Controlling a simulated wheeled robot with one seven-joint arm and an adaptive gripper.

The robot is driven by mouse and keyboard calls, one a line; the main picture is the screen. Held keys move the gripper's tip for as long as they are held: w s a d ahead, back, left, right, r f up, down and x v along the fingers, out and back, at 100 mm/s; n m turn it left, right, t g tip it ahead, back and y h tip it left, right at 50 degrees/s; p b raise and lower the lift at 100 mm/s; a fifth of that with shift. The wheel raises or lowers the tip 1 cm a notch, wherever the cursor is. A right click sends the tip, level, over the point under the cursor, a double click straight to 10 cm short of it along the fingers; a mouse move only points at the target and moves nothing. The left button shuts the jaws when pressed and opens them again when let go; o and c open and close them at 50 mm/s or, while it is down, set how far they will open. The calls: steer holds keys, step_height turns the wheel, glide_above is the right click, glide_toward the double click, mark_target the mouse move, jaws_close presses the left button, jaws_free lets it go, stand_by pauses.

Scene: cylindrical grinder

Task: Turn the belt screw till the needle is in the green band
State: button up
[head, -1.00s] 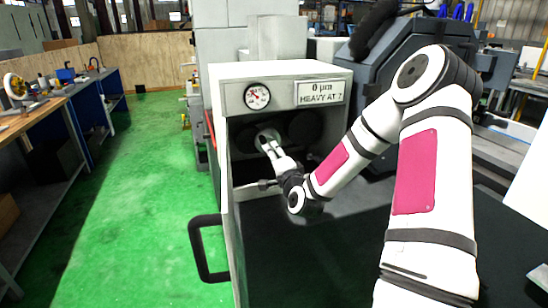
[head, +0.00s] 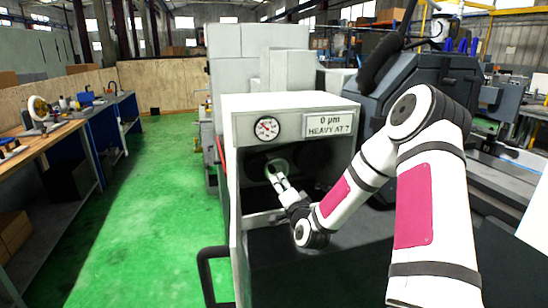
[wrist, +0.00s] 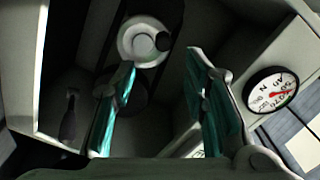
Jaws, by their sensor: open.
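The white cabinet (head: 290,105) has an open front with a dark inside. A round dial gauge (head: 267,128) with a red needle sits on its top panel; the wrist view also shows the dial (wrist: 271,90), tilted, and I cannot make out a green band. A pale round disc (wrist: 145,42) with a dark round hub is inside the cabinet; I cannot tell for sure whether it is the belt screw. My gripper (wrist: 162,62) is open and empty, its teal-padded fingers spread below the disc in the wrist view. In the head view my gripper (head: 277,176) reaches into the cabinet.
A workbench (head: 60,125) stands far left. The green floor (head: 150,220) between them is clear.

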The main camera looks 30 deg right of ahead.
mark_target(273, 170)
steer(key=w+d+n+p, duration=0.1)
steer(key=w+n+p, duration=0.1)
steer(key=w+n, duration=0.1)
steer(key=w+d+n+p, duration=0.1)
steer(key=w+n+p, duration=0.1)
steer(key=w+n, duration=0.2)
steer(key=w+d+n+p, duration=0.1)
steer(key=w+n+p, duration=0.1)
steer(key=w+n, duration=0.2)
steer(key=shift+r+n, duration=0.3)
steer(key=shift+c, duration=0.3)
jaws_close()
